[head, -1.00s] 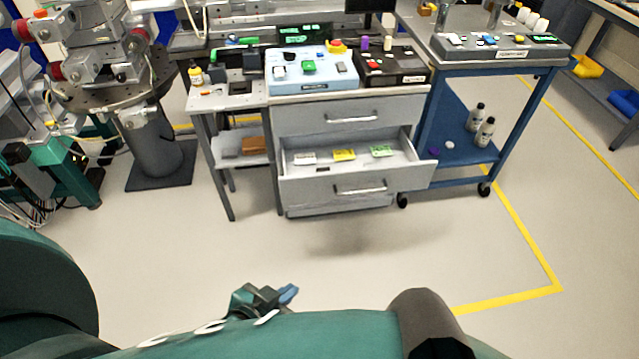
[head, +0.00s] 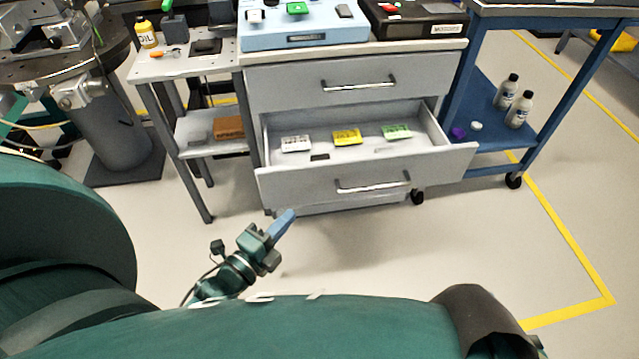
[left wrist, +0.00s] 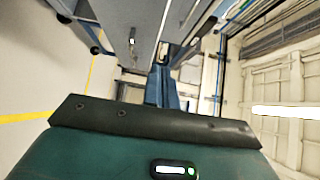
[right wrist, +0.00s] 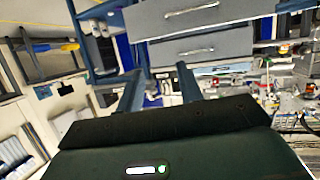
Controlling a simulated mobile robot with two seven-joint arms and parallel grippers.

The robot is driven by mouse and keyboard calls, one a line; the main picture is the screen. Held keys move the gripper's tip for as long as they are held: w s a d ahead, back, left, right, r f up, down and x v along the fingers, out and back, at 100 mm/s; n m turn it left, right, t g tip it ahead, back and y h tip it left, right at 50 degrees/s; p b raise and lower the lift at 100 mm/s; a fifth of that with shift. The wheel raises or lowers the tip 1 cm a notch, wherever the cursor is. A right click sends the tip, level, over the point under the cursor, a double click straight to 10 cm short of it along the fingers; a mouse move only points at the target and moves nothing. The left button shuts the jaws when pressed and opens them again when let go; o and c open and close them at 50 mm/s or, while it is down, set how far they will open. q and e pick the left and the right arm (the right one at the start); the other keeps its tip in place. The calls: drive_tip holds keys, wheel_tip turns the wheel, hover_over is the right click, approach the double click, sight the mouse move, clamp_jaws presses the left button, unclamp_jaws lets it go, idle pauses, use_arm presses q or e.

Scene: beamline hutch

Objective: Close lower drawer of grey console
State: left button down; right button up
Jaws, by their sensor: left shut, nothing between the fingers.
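The grey console (head: 290,88) stands ahead, with its upper drawer (head: 300,86) shut. Its lower drawer (head: 300,187) is pulled out and has a bar handle (head: 373,186). White, yellow and green small packs lie inside it. My left gripper (head: 285,222) is shut and empty, its blue fingers pointing up toward the drawer's lower left front in the head view; I cannot tell how wide the gap is. Its closed fingers also show in the left wrist view (left wrist: 162,90). My right gripper (right wrist: 160,85) has its fingers apart in the right wrist view, with drawer fronts beyond.
A small side table (head: 185,66) stands left of the console, with a yellow oil bottle (head: 146,33) on it. A blue wheeled cart (head: 545,138) with bottles stands at the right. The floor before the console is clear, with yellow tape lines (head: 565,230).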

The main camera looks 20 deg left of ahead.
use_arm(q)
drive_tip(key=w, duration=0.1)
drive_tip(key=b, duration=0.2)
approach(321, 166)
drive_tip(key=w+d, duration=0.3)
drive_tip(key=shift+w+a+f+b, duration=0.2)
drive_tip(key=shift+w+a+b, duration=0.3)
drive_tip(key=shift+w, duration=0.4)
drive_tip(key=shift+w+a, duration=0.4)
drive_tip(key=shift+w, duration=0.05)
use_arm(e)
drive_tip(key=shift+w+a+f+n+t+y, duration=0.15)
drive_tip(key=shift+w+n+t+y, duration=0.15)
drive_tip(key=shift+t, duration=0.25)
drive_tip(key=shift+w+a+f+n+t+y, duration=0.1)
drive_tip(key=shift+w+a+n+t, duration=0.1)
drive_tip(key=shift+w+t, duration=0.25)
use_arm(q)
drive_tip(key=shift+r, duration=0.1)
use_arm(e)
drive_tip(key=shift+s, duration=0.15)
